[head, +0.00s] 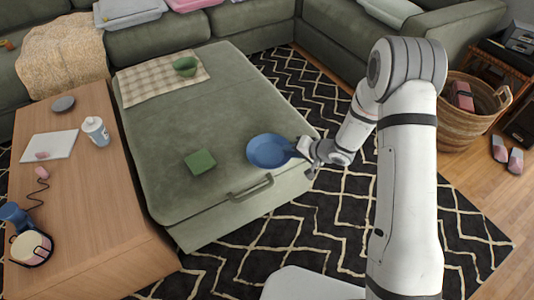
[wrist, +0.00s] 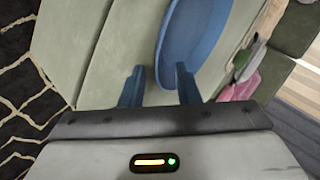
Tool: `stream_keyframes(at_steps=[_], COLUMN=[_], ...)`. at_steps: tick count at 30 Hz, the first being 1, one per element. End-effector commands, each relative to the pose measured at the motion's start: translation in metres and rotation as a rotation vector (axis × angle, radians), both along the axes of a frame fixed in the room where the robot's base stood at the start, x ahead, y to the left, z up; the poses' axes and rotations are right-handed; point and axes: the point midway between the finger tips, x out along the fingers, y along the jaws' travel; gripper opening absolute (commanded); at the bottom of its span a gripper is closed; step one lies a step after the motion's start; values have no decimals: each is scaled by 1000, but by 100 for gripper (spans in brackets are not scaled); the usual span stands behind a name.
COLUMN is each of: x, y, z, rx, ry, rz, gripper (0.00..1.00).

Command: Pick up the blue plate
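The blue plate (head: 270,151) lies on the green ottoman (head: 190,115), close to its front right edge. My gripper (head: 300,150) is at the plate's right side in the head view. In the wrist view, the two fingers (wrist: 160,88) are spread apart with a gap between them. The plate's rim (wrist: 195,40) reaches down toward the gap and overlaps the right finger in the picture. I cannot tell whether a finger touches the plate.
A green block (head: 200,162) lies left of the plate. A green bowl (head: 185,66) sits on a checked cloth (head: 140,82) at the ottoman's back. A wooden table (head: 95,215) with a bottle (head: 95,130) stands left. A wicker basket (head: 455,120) stands right.

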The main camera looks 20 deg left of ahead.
Motion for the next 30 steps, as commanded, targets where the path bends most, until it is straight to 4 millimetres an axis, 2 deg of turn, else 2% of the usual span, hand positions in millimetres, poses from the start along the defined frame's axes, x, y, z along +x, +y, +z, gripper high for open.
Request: stream_keyframes(at_steps=[1,12,26,30], x=[0,0,1,1], y=[0,-1,-1,-1], z=[0,1,2,18], rx=[0,0,1,0], ry=[0,-1,-1,-3], rz=[0,-1,-2,-1], gripper=[29,0,0,0])
